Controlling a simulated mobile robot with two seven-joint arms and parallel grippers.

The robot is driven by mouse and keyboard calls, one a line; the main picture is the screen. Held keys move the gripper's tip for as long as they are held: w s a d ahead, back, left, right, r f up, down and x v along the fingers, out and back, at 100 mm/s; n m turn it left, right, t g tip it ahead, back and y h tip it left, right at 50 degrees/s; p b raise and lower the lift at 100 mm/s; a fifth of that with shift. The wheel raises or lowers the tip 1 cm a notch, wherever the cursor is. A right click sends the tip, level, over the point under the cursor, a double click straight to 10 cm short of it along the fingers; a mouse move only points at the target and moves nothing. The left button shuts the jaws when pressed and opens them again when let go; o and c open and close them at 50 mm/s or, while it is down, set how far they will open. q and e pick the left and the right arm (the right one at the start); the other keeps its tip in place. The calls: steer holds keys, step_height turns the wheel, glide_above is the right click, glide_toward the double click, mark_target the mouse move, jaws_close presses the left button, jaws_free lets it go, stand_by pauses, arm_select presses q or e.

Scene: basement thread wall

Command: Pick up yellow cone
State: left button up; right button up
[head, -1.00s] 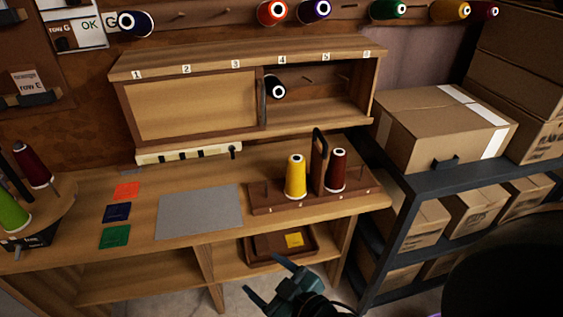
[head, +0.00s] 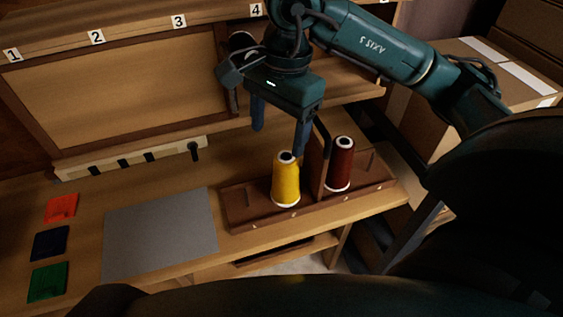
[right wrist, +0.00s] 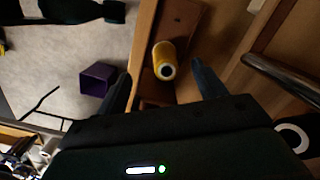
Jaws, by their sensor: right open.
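The yellow cone (head: 286,181) stands upright on the wooden peg rack (head: 245,212), beside a dark red cone (head: 341,164) with an upright handle between them. My right gripper (head: 279,138) is open and empty, pointing down, above and behind the yellow cone in the head view. In the right wrist view the yellow cone (right wrist: 163,58) lies ahead between the two spread fingers, its top facing the camera, apart from them. My left gripper is not in view.
The rack's upright handle (head: 322,155) stands close to the yellow cone. A cabinet with a sliding panel (head: 120,95) is behind. A grey mat (head: 160,235) lies left of the rack. A purple bin (right wrist: 97,79) stands on the floor.

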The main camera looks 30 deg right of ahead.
mark_target(286, 165)
steer(key=shift+h, duration=0.5)
steer(key=shift+w+d+f+p, duration=0.15)
steer(key=shift+d+f, duration=0.3)
steer(key=shift+f, duration=1.6)
steer(key=shift+w+d+f+p, duration=0.1)
steer(key=shift+w+d+f, duration=0.3)
steer(key=shift+f, duration=1.6)
steer(key=shift+w+d+f+p, duration=0.1)
steer(key=shift+d+f, duration=0.4)
steer(key=shift+f, duration=1.55)
steer(key=shift+c, duration=0.5)
steer(key=c, duration=1.1)
step_height(286, 165, up, 10)
steer(key=shift+r, duration=0.1)
steer(key=shift+c, duration=0.3)
